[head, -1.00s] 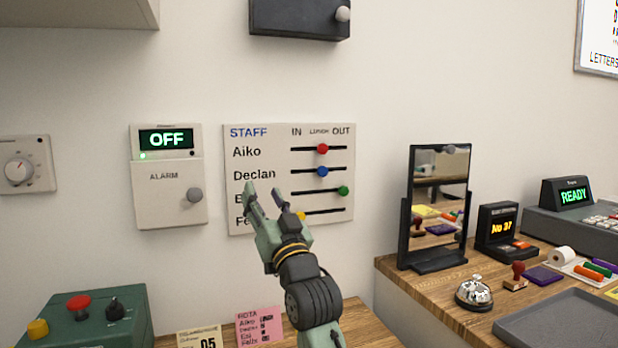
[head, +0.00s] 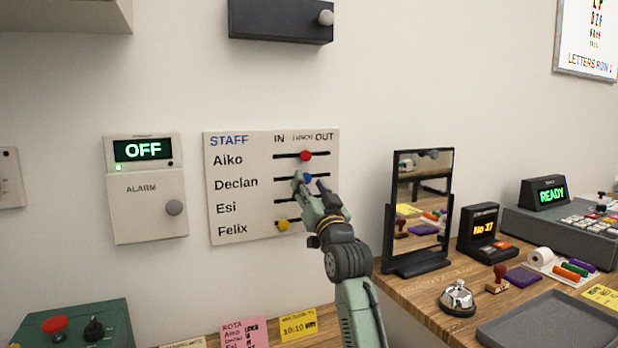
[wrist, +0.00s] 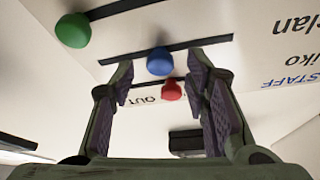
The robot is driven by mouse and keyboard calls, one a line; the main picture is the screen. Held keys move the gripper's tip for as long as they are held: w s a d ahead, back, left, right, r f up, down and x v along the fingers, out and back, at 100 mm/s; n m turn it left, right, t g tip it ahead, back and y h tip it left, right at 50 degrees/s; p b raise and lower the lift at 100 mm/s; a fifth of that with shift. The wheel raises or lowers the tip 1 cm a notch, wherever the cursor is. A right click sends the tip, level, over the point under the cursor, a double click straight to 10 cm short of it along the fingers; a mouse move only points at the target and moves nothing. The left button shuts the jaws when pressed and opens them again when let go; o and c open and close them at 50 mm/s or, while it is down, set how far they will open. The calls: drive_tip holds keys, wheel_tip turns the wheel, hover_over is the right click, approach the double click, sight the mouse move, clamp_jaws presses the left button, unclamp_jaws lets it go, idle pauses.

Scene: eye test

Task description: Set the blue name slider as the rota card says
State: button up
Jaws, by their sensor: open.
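The white staff board (head: 240,235) hangs on the wall with a name and slot per row. The blue slider (head: 307,177) is on the Declan row, around the middle of its slot, under LUNCH. My gripper (head: 311,184) is open in front of it. In the wrist view, which shows the board upside down, the blue slider (wrist: 160,61) appears between the spread fingertips (wrist: 161,69), with no visible contact. The red slider (wrist: 172,90) also appears between the fingers. The pink rota card (head: 243,332) lists names with small marks that I cannot read; its lower part is cut off.
The red slider (head: 305,156) sits just above on the Aiko row. The yellow slider (head: 283,224) is toward IN. The green slider (wrist: 73,30) shows beside the left finger. A mirror (head: 420,205) stands right of the board, and the alarm box (head: 147,215) hangs left.

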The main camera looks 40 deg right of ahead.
drive_tip(key=shift+w+d+r, duration=0.15)
drive_tip(key=shift+w, duration=0.35)
clamp_jaws()
idle(0.6)
